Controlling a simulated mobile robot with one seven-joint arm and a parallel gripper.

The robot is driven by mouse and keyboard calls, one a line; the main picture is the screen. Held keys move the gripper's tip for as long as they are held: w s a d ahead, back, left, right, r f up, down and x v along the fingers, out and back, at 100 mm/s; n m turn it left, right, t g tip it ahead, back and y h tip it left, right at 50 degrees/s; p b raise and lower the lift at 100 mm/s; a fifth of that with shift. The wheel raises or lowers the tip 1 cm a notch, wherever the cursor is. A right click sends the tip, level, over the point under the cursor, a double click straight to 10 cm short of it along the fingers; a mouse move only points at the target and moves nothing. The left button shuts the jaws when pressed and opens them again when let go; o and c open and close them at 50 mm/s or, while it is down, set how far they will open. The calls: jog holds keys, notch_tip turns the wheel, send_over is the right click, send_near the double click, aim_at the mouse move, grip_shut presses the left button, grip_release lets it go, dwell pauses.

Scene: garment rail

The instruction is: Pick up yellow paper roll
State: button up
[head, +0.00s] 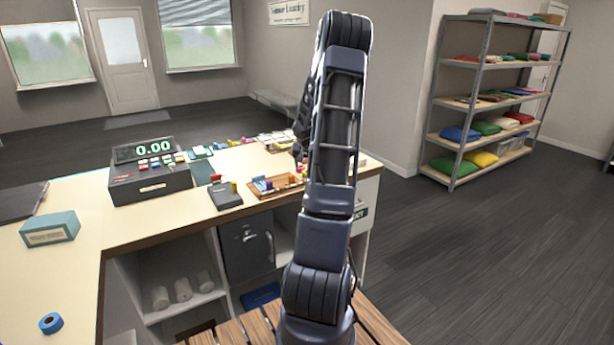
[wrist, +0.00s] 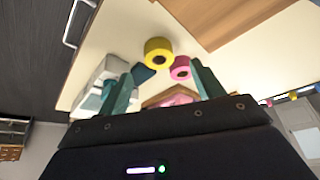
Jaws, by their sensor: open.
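The yellow paper roll (wrist: 158,44) shows in the wrist view, lying on the pale counter with its dark core hole facing the camera. My gripper (wrist: 163,84) is open, with its two green fingers spread apart. The yellow roll appears beyond the fingertips, roughly between them, and nothing is held. A pink roll (wrist: 185,61) sits close beside it on the right. In the head view my arm hides much of the counter's right end, and I cannot pick out the yellow roll there for certain.
In the head view a cash register (head: 150,184), a dark card reader (head: 226,200) and a wooden tray (head: 270,190) stand on the counter (head: 150,225). A teal box (head: 48,230) and blue tape roll (head: 51,323) lie at the left. A shelf rack (head: 453,130) stands right.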

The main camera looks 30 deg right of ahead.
jog(key=shift+x, duration=2.65)
jog(key=c, duration=1.1)
jog(key=shift+r, duration=0.15)
